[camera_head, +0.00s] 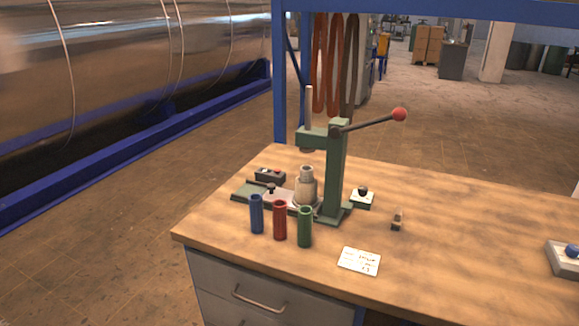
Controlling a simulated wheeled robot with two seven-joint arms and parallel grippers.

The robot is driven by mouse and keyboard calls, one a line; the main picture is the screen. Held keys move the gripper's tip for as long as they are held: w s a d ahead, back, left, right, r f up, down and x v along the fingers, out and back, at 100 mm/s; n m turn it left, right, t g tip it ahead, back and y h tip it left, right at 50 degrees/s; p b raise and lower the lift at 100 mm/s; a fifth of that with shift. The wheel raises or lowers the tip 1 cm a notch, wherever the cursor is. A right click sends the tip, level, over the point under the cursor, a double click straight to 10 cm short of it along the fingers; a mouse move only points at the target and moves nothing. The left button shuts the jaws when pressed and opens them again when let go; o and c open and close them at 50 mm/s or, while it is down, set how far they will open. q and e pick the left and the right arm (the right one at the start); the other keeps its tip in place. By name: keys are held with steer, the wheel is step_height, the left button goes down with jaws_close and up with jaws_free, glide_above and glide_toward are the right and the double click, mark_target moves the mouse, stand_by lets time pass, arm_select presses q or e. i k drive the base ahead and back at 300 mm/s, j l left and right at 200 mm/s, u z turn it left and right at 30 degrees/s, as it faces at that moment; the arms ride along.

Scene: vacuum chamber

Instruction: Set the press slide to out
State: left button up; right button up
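A green arbor press (335,170) stands on the wooden workbench (450,220), with a lever ending in a red ball (399,115) pointing right. At its base a pale slide plate with a dark knob (271,189) reaches to the left over a green base. A beige cylindrical holder (306,190) stands under the ram. I cannot tell for certain whether the slide is in or out. Blue (257,214), red (280,220) and green (305,227) tubes stand upright in front and partly hide the base. Neither of my grippers is in view.
A dark box with buttons (270,175) sits behind the slide. A small block with a black knob (362,197) stands right of the press. A small metal piece (397,220) and a white card (359,261) lie nearby. A blue-knobbed device (567,257) is far right.

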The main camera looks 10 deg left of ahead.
mark_target(273, 193)
steer(key=i+j+z, duration=0.3)
steer(key=j, duration=0.35)
steer(key=i+j+z, duration=0.15)
steer(key=j, duration=0.25)
steer(key=i, duration=0.15)
